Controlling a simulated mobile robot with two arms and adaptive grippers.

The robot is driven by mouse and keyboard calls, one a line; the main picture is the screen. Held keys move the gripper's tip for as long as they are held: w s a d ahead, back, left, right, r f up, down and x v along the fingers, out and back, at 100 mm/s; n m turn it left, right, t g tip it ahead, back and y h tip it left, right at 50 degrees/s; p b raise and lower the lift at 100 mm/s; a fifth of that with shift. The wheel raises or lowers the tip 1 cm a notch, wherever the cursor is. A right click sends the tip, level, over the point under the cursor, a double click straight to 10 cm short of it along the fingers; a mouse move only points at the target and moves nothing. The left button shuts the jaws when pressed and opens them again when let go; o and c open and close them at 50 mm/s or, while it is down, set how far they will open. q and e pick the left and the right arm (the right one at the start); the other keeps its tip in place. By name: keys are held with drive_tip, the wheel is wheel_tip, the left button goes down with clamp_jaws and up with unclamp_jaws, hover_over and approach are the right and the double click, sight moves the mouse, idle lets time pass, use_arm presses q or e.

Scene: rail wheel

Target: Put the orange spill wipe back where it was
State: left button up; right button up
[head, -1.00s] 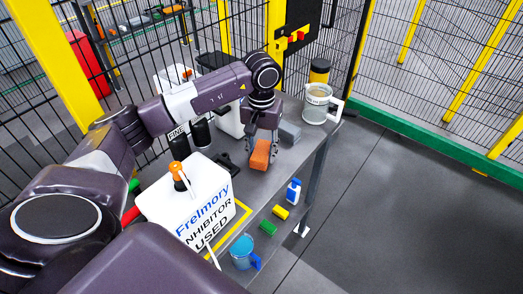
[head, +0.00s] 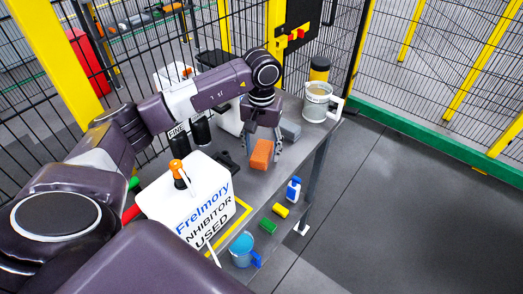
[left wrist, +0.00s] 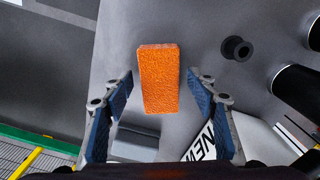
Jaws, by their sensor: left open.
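The orange spill wipe (head: 261,154), a rough-textured block, appears to lie on the grey tabletop (head: 290,155) near its right-hand edge. It also shows in the left wrist view (left wrist: 158,78). My left gripper (head: 265,152) points down over it. In the left wrist view my left gripper (left wrist: 162,88) is open, with one blue-padded finger on each side of the wipe and a visible gap on both sides. My right gripper is not in view.
A grey block (head: 290,130) lies just behind the wipe, and a metal mug (head: 317,102) stands at the far corner. A white inhibitor container (head: 188,200) stands nearer me. A lower shelf holds a blue cup (head: 243,249), green and yellow blocks and a blue-white bottle (head: 293,189).

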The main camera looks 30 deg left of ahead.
sight(262, 151)
use_arm(q)
wheel_tip(262, 151, up, 11)
drive_tip(key=b, duration=0.2)
drive_tip(key=shift+r, duration=0.2)
idle(0.4)
